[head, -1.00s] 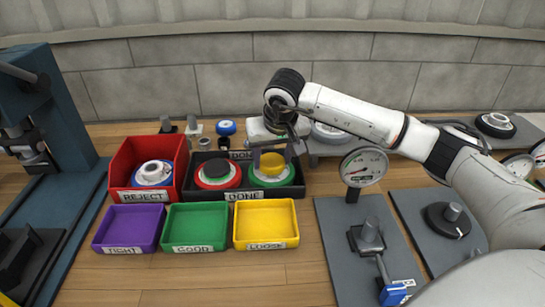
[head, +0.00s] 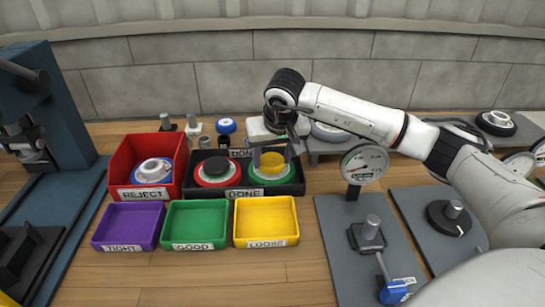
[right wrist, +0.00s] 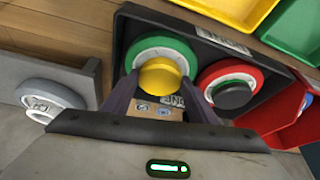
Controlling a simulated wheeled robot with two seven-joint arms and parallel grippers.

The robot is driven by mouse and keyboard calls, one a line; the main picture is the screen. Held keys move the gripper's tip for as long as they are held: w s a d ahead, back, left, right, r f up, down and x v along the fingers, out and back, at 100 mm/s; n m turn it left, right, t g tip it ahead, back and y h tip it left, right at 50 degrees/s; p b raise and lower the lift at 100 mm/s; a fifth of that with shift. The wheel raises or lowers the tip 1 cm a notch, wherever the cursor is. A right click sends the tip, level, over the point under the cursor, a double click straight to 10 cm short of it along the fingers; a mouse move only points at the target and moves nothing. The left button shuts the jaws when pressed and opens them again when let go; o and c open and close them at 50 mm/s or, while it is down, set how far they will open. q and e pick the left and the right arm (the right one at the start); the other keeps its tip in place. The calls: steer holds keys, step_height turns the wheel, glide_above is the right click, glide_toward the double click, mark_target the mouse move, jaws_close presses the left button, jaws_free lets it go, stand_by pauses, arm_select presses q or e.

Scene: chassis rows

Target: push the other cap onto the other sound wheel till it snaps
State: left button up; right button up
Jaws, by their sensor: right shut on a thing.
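My right gripper (head: 273,157) points down over the black DONE tray (head: 245,192). It is shut on the yellow cap (right wrist: 160,77), one finger on each side of it. The cap is at the centre of the green-rimmed white wheel (head: 270,178), which lies flat in the tray; I cannot tell whether it is fully seated. The cap also shows between the fingers in the head view (head: 272,158). Beside it in the same tray, the red-rimmed wheel (head: 213,180) carries a black cap (right wrist: 233,95). My left gripper is not in view.
A red REJECT bin (head: 122,160) holds a blue-and-white wheel (head: 153,172). Purple (head: 128,226), green (head: 196,224) and yellow (head: 266,221) bins stand in front of the tray. A dial gauge (head: 364,164) stands to the right, a blue press (head: 60,115) at the far left.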

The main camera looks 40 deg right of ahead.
steer(key=shift+f, duration=0.2)
steer(key=o, duration=1.1)
steer(key=v, duration=1)
steer(key=shift+r, duration=0.2)
